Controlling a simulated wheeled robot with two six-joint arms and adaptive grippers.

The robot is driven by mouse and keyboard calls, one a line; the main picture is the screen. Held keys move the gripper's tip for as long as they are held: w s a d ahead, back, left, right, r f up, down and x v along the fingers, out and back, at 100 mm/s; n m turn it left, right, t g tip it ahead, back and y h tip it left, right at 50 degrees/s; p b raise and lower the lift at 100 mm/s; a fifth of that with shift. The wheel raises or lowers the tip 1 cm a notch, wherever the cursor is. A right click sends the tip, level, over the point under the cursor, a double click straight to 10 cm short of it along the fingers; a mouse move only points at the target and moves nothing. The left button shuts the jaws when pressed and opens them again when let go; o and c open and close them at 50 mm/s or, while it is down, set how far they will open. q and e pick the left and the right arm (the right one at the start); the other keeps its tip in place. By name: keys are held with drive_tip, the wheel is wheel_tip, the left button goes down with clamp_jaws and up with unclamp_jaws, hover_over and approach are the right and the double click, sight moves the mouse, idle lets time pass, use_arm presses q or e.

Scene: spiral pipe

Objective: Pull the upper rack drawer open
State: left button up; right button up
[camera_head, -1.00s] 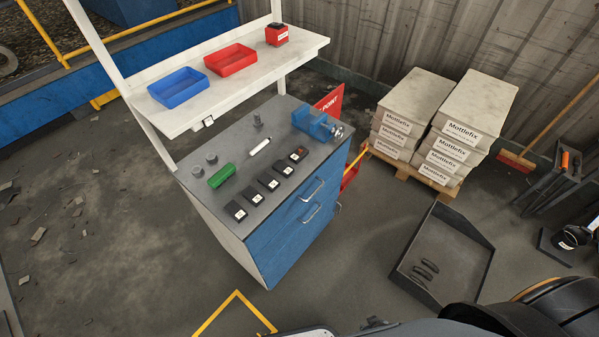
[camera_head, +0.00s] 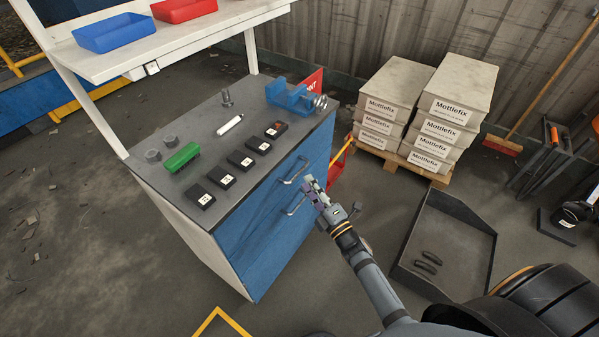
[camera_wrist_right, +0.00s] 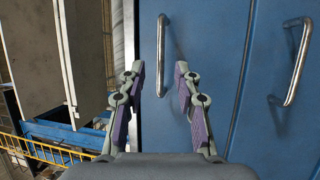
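The blue-fronted cabinet (camera_head: 262,235) holds two stacked drawers with metal bar handles. The upper drawer (camera_head: 262,192) looks shut, and its handle (camera_head: 293,171) is on the front just below the grey top. The lower handle (camera_head: 296,206) is partly beside my right gripper (camera_head: 313,188). In the right wrist view the right gripper (camera_wrist_right: 160,80) is open and empty, its fingers pointing at the drawer front. The handle at left there (camera_wrist_right: 162,55), which looks like the upper one, lies between and beyond the fingertips. I cannot tell whether they touch. My left gripper is not in view.
The grey top (camera_head: 225,150) carries a blue vise (camera_head: 290,97), a green block (camera_head: 182,157) and several black boxes. A dark tray (camera_head: 450,235) lies on the floor at right. A pallet with stacked Mottlefix packages (camera_head: 445,125) stands behind. The floor before the cabinet looks clear.

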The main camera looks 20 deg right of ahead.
sight(300, 171)
drive_tip(key=x, duration=0.6)
drive_tip(key=shift+w, duration=0.1)
clamp_jaws()
